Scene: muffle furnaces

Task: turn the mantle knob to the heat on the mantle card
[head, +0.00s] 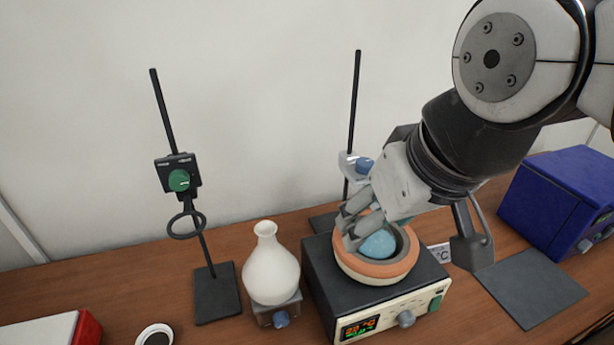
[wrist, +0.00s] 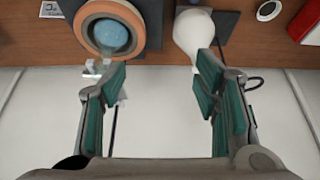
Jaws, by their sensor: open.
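The heating mantle (head: 318,268) is a dark box with an orange-rimmed round well and a pale blue inside. Its light front panel has a lit display (head: 359,327), a grey mantle knob (head: 406,318) and a green switch (head: 436,303). My gripper (head: 352,226) is open and empty, above the back left of the well, apart from the knob. The wrist view shows its spread jaws (wrist: 160,72).
A white flask (head: 270,270) stands left of the mantle on a small base with a blue knob (head: 281,319). A blue box (head: 558,205) and grey mat (head: 528,288) lie right. The bench front at the knob looks clear.

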